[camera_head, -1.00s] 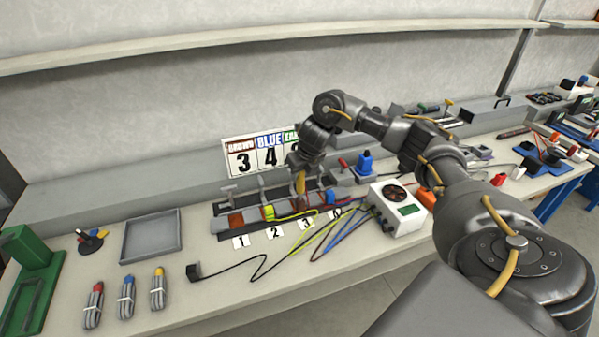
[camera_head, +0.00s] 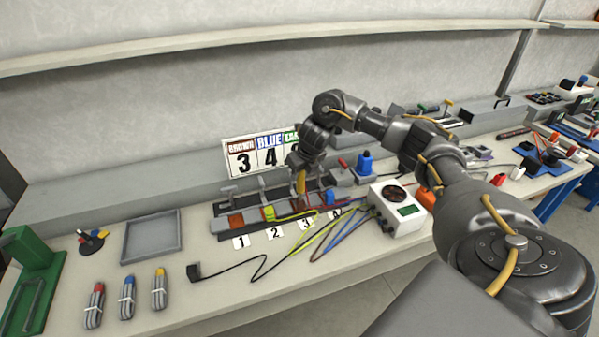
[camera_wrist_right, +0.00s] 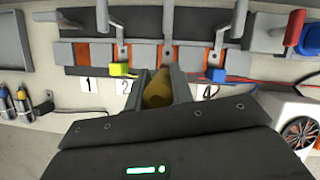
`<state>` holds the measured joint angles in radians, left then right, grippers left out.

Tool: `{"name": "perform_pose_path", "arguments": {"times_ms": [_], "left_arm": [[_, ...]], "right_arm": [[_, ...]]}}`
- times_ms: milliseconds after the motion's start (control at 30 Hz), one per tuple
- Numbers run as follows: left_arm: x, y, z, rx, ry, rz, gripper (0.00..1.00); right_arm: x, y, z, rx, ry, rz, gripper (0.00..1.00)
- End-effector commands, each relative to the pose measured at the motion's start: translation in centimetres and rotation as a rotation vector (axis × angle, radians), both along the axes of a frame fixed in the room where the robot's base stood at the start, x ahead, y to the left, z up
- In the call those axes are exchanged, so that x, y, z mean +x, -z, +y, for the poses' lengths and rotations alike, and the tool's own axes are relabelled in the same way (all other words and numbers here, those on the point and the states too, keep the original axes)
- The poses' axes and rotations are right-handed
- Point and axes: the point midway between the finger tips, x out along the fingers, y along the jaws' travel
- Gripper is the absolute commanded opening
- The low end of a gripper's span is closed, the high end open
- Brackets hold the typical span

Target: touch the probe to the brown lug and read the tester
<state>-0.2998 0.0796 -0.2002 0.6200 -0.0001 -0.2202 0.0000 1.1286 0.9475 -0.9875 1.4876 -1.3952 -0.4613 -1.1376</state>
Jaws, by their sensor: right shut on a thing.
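My right gripper (camera_head: 301,172) is shut on the yellow probe (camera_head: 301,184) above the terminal block (camera_head: 222,226), near the number 3 label (camera_head: 306,223). In the right wrist view, the probe (camera_wrist_right: 158,90) sits between the two fingers, its tip pointing at the block. The brown lug is hidden or too small to make out behind the probe, so I cannot tell whether they touch. The tester (camera_head: 406,226) is a white box with a round dial (camera_head: 396,194) and a small green screen (camera_head: 409,211); its reading is too small to make out. My left gripper is out of view.
A yellow-green connector (camera_head: 269,213) and a blue connector (camera_head: 330,196) sit on the block. A sign (camera_head: 262,153) pairs brown with 3. Loose wires and a black plug (camera_head: 194,273) lie in front. A grey tray (camera_head: 151,238) and cable bundles (camera_head: 126,298) stand left.

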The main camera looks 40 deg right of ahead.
Motion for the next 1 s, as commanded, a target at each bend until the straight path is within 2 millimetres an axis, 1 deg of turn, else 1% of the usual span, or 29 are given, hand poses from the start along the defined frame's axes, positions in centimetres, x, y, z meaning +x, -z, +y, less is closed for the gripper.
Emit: {"name": "perform_pose_path", "arguments": {"times_ms": [33, 100, 433, 533, 833, 933, 1000], "left_arm": [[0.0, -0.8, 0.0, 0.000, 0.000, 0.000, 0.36], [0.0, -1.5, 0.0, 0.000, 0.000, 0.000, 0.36], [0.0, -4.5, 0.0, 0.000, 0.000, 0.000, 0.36], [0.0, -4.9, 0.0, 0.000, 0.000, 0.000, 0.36], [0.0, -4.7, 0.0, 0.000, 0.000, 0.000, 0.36], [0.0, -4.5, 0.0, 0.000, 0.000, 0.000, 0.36], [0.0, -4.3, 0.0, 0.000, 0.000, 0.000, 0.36]], "right_arm": [[0.1, -1.0, 0.0, 0.001, 0.000, -0.002, 0.01], [0.1, -1.8, 0.0, 0.001, 0.000, -0.003, 0.01], [0.1, -5.3, 0.0, 0.001, 0.001, -0.003, 0.01], [0.1, -5.7, 0.0, 0.001, 0.001, -0.002, 0.01], [0.1, -5.5, 0.1, 0.000, -0.004, -0.003, 0.01], [0.1, -5.5, 0.9, 0.000, -0.057, -0.003, 0.01], [0.0, -5.5, 2.4, 0.000, -0.147, -0.005, 0.01]]}}
